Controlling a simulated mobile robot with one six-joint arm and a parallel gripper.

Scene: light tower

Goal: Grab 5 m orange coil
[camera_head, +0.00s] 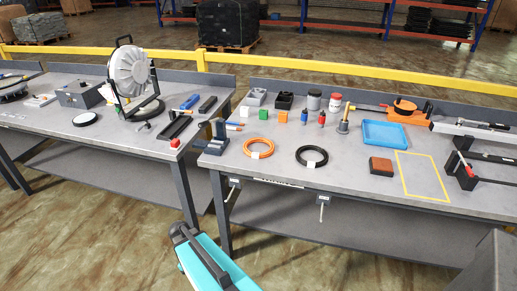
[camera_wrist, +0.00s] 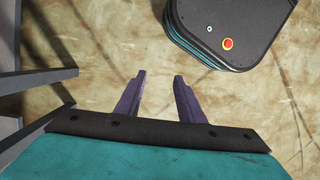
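An orange coil (camera_head: 258,148) with a pale label lies flat on the right-hand workbench (camera_head: 350,191), near its front edge. My gripper (camera_wrist: 160,77) shows in the wrist view with its two dark fingers apart and nothing between them. It points down at the floor, away from the coil. In the head view a teal part of my arm (camera_head: 215,262) is low in front of the bench, and the fingers are not visible there. The coil is not in the wrist view.
A black coil (camera_head: 311,157) lies right of the orange one. A dark clamp-like device (camera_head: 217,140) stands to its left, with small coloured blocks (camera_head: 263,142) behind. A blue tray (camera_head: 386,134) and a brown block (camera_head: 381,166) sit further right. A yellow rail (camera_head: 300,72) runs behind the benches.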

